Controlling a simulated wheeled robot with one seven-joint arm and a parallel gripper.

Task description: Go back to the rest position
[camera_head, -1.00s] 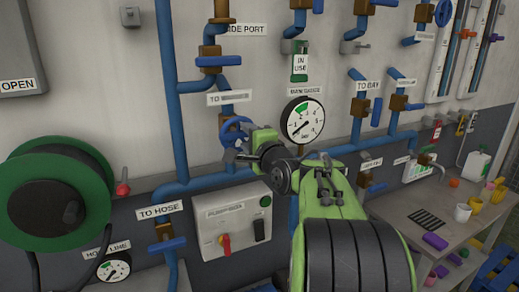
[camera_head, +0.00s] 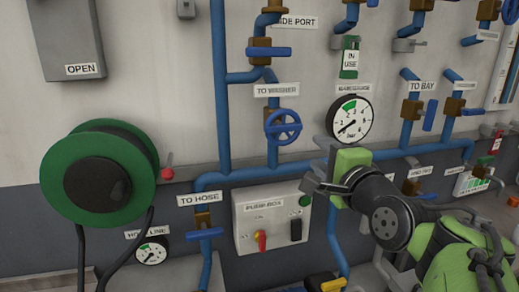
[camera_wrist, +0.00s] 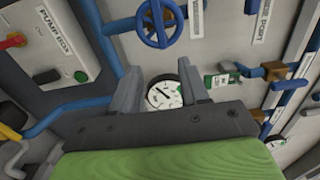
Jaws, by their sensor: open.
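My gripper (camera_head: 322,180) is in front of the wall in the head view, below the round main gauge (camera_head: 350,119) and right of the blue handwheel (camera_head: 283,125). In the wrist view its two grey fingers (camera_wrist: 160,90) stand apart with nothing held between them. The gauge (camera_wrist: 163,95) shows behind the gap, and the handwheel (camera_wrist: 161,22) is above it, clear of the fingers. My green and black arm reaches in from the lower right of the head view.
Blue pipes run along the wall around my gripper. The pump box (camera_head: 271,220) with a red knob is below left of it. A green hose reel (camera_head: 99,172) is at the left. A grey box marked OPEN (camera_head: 70,40) hangs at upper left.

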